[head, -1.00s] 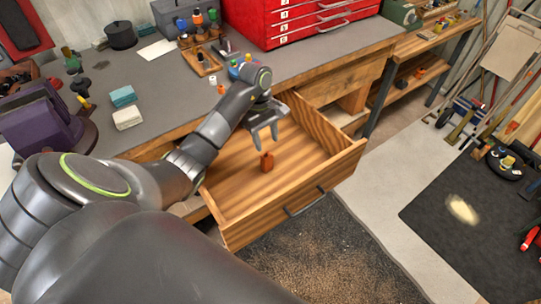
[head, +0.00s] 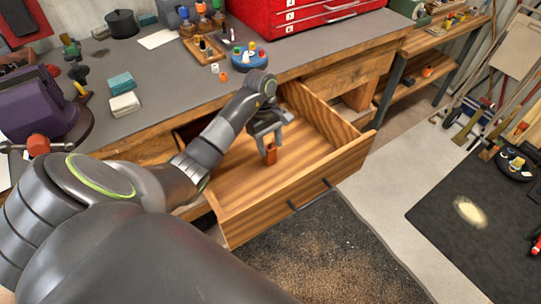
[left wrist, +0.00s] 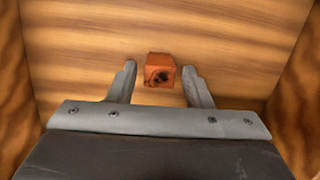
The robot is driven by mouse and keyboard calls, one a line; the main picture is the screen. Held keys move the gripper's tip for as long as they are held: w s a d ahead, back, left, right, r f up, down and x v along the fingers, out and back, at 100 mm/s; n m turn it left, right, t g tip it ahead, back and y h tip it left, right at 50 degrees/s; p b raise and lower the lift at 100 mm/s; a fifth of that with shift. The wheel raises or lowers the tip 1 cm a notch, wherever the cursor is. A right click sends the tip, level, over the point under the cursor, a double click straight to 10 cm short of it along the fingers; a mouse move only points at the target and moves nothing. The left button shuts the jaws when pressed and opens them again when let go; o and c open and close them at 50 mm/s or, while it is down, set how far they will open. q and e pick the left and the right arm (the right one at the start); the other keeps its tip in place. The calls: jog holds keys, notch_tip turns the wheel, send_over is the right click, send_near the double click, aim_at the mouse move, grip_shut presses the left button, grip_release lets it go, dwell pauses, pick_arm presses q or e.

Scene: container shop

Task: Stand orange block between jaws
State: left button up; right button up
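The orange block (head: 270,154) stands on the floor of the open wooden drawer, with dark marks on its top face in the left wrist view (left wrist: 160,71). My left gripper (head: 268,139) is above and around the block. Its two fingers are spread in the left wrist view (left wrist: 160,82), with the block between their tips and a visible gap on each side. A purple vise (head: 40,108) stands on the bench at the far left; the gap between its jaws cannot be made out. My right gripper is not in view.
The drawer (head: 235,222) has raised walls around my left gripper. On the grey bench (head: 165,75) are a teal and white block stack (head: 123,98), a black pot (head: 121,22), a blue round holder (head: 249,60) and a red tool chest (head: 290,15). The bench middle is clear.

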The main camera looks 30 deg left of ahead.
aim_at(270, 147)
pick_arm(q)
grip_shut()
jog(key=shift+w+r+p, duration=0.1)
jog(key=shift+r+p, duration=1)
jog(key=shift+r, duration=1.45)
